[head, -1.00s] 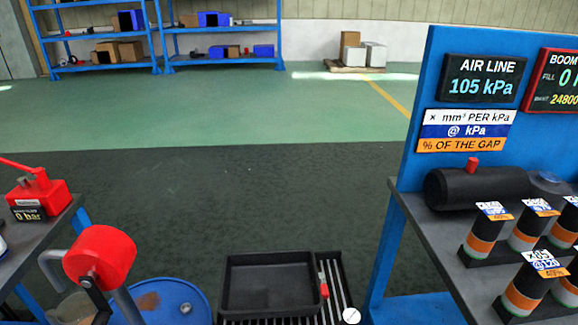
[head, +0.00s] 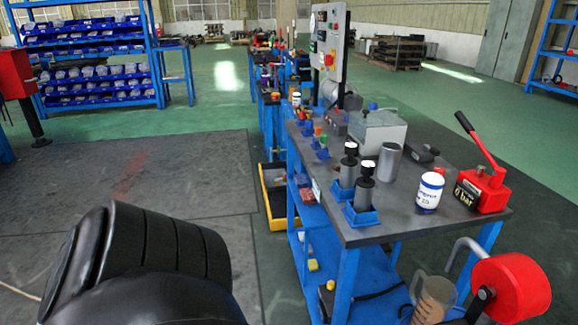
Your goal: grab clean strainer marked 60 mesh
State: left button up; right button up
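No strainer with a readable 60 mesh mark shows in the head view. On the near workbench (head: 412,222) two dark cylinders with white tops stand upright in blue bases, the front one (head: 364,187) and the back one (head: 348,168); I cannot tell whether they are strainers. A plain grey cylinder (head: 389,164) stands beside them. A white container with a dark blue band (head: 429,191) carries print too small to read. Neither of my grippers is in view.
A red lever pump marked 0 bar (head: 483,188) is at the bench's right end. A red drum (head: 511,288) and a clear jug (head: 433,302) are below. A large black padded shape (head: 150,250) fills the lower left. Open floor (head: 190,165) lies left of the bench.

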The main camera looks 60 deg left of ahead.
aim_at(349, 164)
jog(key=u, duration=2.95)
jog(key=i, duration=2.95)
jog(key=z, duration=1.35)
